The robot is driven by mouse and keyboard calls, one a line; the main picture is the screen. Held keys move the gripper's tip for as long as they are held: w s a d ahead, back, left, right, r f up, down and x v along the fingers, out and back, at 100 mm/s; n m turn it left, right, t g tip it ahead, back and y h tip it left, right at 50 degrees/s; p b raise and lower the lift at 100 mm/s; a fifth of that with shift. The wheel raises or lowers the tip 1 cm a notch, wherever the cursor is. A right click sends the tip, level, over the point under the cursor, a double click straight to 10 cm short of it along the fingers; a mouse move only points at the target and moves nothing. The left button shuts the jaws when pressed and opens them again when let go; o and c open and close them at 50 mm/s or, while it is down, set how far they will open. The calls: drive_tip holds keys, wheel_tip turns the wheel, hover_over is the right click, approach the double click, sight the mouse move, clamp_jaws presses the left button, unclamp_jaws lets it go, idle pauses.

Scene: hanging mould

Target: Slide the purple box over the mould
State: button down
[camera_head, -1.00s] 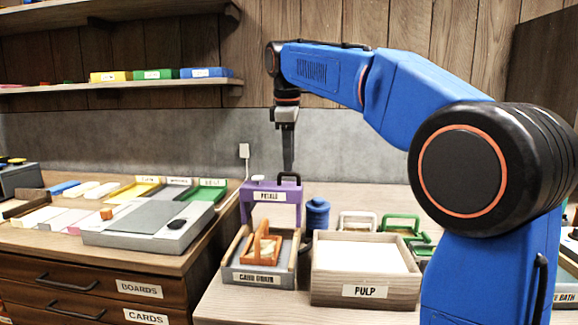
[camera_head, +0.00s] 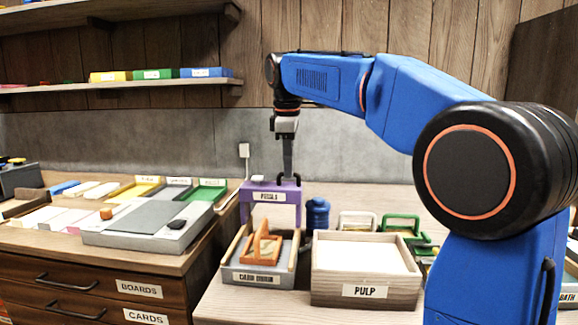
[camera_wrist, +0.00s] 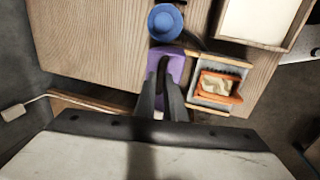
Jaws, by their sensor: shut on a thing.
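The purple box (camera_head: 283,196), labelled PETALS, stands at the back of the bench on legs, with an open space beneath its top. It also shows from above in the wrist view (camera_wrist: 178,60). My gripper (camera_head: 288,179) points down at its top and is shut on its black handle, seen between the fingers in the wrist view (camera_wrist: 163,78). The orange mould (camera_head: 262,245) sits in the grey tray labelled CARD DRAIN (camera_head: 258,277), in front of the box. The mould holds something pale in the wrist view (camera_wrist: 216,86). My fingers partly hide the handle.
A wooden PULP tray (camera_head: 366,292) stands right of the drain tray. A blue jar (camera_head: 317,212) is close to the box's right side. Green and white frames (camera_head: 402,225) lie behind the pulp tray. A grey press board (camera_head: 148,222) is on the left bench.

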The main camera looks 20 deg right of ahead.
drive_tip(key=s+a, duration=0.2)
drive_tip(key=s, duration=0.4)
drive_tip(key=s+a, duration=0.3)
drive_tip(key=s, duration=0.4)
drive_tip(key=shift+s+a, duration=0.25)
drive_tip(key=shift+a, duration=0.05)
drive_tip(key=c, duration=1.8)
unclamp_jaws()
drive_tip(key=shift+s, duration=0.1)
drive_tip(key=s+r, duration=0.1)
drive_tip(key=r, duration=0.4)
drive_tip(key=s+a+r, duration=0.1)
drive_tip(key=r, duration=0.5)
drive_tip(key=s+r, duration=0.1)
drive_tip(key=r, duration=0.5)
drive_tip(key=shift+a, duration=0.15)
drive_tip(key=shift+s, duration=0.15)
